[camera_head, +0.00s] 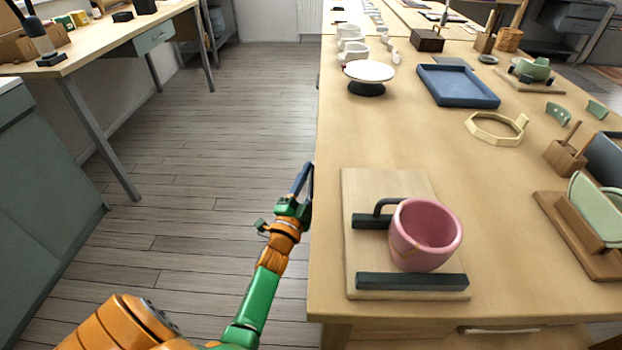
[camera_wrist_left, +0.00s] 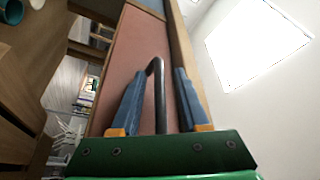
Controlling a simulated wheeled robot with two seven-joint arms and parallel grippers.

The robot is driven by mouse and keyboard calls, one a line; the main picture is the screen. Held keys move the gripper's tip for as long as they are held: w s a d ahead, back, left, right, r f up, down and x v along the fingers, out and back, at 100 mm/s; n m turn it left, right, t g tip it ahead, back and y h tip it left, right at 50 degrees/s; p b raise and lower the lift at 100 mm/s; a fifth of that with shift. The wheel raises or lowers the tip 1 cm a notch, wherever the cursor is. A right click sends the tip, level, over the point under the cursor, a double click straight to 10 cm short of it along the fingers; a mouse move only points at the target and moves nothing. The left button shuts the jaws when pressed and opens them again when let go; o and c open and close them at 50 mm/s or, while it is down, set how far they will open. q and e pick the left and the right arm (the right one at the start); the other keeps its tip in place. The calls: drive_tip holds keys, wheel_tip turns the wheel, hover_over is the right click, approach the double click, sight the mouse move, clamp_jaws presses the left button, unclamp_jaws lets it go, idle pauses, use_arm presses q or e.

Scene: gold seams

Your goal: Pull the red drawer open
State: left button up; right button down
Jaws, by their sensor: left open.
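The red drawer (camera_wrist_left: 132,48) shows its dull pinkish-red front in the left wrist view. A dark curved bar handle (camera_wrist_left: 160,95) stands out from that front. My left gripper (camera_wrist_left: 159,72) is open, with one blue finger on each side of the handle; gaps show between the handle and both fingers. In the head view my left gripper (camera_head: 304,182) is low beside the table's left edge. The drawer front and handle are hidden from the head view by the tabletop. My right gripper is not in view.
The wooden table (camera_head: 420,130) carries a pink cup (camera_head: 425,235) on a board (camera_head: 365,190) close to the left edge. A blue tray (camera_head: 457,86) and a white turntable (camera_head: 369,72) stand farther back. The floor (camera_head: 220,150) left of the table is clear.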

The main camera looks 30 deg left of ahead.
use_arm(q)
clamp_jaws()
idle(1.3)
